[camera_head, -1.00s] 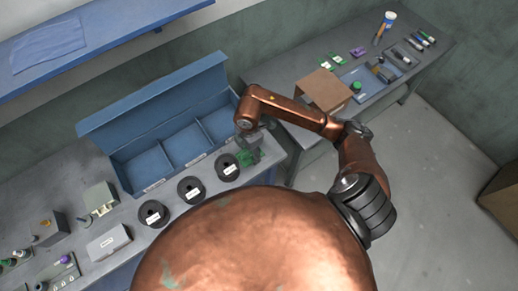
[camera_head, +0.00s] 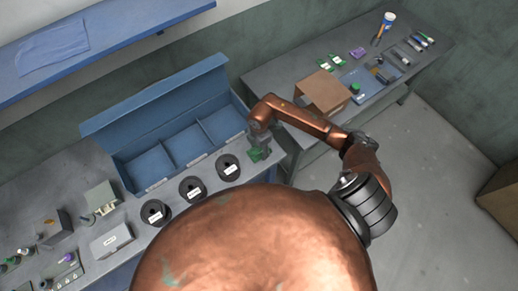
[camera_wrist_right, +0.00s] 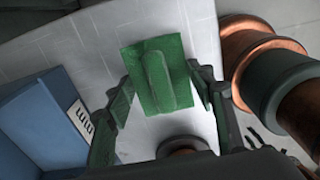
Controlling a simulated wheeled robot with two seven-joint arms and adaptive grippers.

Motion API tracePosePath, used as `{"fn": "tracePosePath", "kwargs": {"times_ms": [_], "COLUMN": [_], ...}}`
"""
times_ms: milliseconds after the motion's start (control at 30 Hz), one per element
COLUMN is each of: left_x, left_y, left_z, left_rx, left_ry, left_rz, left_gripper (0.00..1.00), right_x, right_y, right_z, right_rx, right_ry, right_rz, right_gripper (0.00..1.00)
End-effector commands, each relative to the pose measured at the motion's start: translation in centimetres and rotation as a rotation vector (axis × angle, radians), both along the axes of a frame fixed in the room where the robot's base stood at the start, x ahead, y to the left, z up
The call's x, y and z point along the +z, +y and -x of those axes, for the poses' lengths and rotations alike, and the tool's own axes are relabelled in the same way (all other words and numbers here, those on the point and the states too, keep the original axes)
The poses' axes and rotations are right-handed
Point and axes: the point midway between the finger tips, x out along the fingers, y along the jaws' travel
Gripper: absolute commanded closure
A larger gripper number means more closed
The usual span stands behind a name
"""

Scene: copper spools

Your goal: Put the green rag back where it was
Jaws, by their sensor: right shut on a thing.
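The green rag (camera_wrist_right: 160,75) shows in the right wrist view between my fingers, as a flat piece with a raised ridge along its middle. In the head view the rag (camera_head: 257,156) is a small green patch under my right gripper (camera_head: 259,148), at the right end of the grey bench, beside the rightmost black spool. My right gripper (camera_wrist_right: 162,100) is shut on the rag. I cannot tell whether the rag touches the bench top. My left gripper is not in view.
A blue compartment bin (camera_head: 176,157) stands behind a row of black spools (camera_head: 191,189). A side bench (camera_head: 268,81) carries a brown box (camera_head: 323,92) and a blue tray (camera_head: 383,92). A blue shelf (camera_head: 110,44) holds a blue cloth (camera_head: 53,47).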

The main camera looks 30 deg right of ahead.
Motion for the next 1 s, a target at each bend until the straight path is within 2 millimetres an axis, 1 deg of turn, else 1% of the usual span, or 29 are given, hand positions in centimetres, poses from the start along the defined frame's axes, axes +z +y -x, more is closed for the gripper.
{"fn": "tracePosePath", "kwargs": {"times_ms": [233,267,500,800,900,1000], "left_x": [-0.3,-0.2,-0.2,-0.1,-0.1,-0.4], "left_y": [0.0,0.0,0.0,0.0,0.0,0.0], "left_z": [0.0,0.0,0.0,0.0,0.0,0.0], "left_rx": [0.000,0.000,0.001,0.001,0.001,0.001], "left_ry": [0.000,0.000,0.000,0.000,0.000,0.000], "left_rz": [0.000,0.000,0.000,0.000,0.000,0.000], "left_gripper": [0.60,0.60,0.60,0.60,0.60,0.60], "right_x": [-0.3,-0.3,-0.2,0.0,0.7,2.3], "right_y": [0.0,0.0,0.0,0.0,0.0,0.0], "right_z": [0.0,0.0,0.0,0.0,-0.1,-0.2], "right_rx": [0.000,0.000,0.000,0.000,0.000,0.002], "right_ry": [0.000,0.000,0.000,0.000,-0.002,-0.005], "right_rz": [0.000,0.000,0.000,0.000,0.000,0.001], "right_gripper": [0.73,0.49,0.33,0.33,0.33,0.33]}}
